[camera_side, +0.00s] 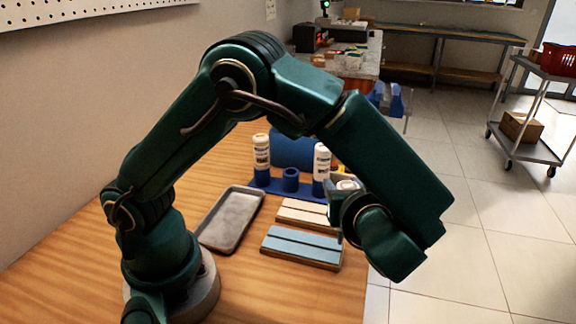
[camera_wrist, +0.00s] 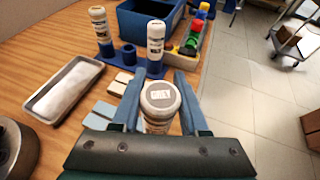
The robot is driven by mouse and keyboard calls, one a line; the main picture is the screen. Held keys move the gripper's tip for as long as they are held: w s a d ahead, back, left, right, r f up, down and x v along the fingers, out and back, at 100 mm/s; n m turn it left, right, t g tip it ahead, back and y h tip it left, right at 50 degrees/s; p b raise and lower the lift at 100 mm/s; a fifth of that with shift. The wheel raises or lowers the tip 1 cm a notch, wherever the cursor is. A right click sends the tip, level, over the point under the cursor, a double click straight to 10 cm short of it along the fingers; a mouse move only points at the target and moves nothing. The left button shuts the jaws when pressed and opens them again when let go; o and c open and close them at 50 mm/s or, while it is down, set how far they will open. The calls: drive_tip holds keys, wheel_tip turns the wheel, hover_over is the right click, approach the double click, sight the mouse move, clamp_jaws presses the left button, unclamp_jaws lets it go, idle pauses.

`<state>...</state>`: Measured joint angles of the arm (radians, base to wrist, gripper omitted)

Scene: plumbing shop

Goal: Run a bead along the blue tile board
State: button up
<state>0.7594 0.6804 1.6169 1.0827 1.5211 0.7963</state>
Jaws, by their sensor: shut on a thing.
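The blue tile board (camera_side: 300,247) lies on the wooden table in the side view, a dark seam running along it. In the wrist view only a corner of the blue tile board (camera_wrist: 104,113) shows, left of my gripper. My gripper (camera_wrist: 161,100) is shut on a tube with a grey top marked GREY (camera_wrist: 160,96), which stands between the two blue fingers. The tube's lower end is hidden. In the side view my gripper (camera_side: 346,192) is beside the right end of the boards, partly hidden by my arm.
A beige board (camera_side: 304,213) lies behind the blue one. A grey tray (camera_side: 230,220) is to the left. A blue rack (camera_wrist: 130,66) holds two white tubes (camera_wrist: 156,38) and has an empty holder. A blue bin (camera_wrist: 143,20) stands behind. The table's right edge is close.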

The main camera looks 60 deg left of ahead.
drive_tip(key=shift+f, duration=0.75)
idle(0.9)
drive_tip(key=shift+s+a, duration=0.45)
idle(0.3)
drive_tip(key=shift+s+a, duration=0.2)
drive_tip(key=shift+s+a, duration=0.15)
idle(0.4)
drive_tip(key=shift+s+a, duration=0.25)
drive_tip(key=shift+s+a, duration=0.95)
idle(0.6)
drive_tip(key=shift+o, duration=0.4)
drive_tip(key=shift+c, duration=0.4)
drive_tip(key=shift+s+a, duration=0.45)
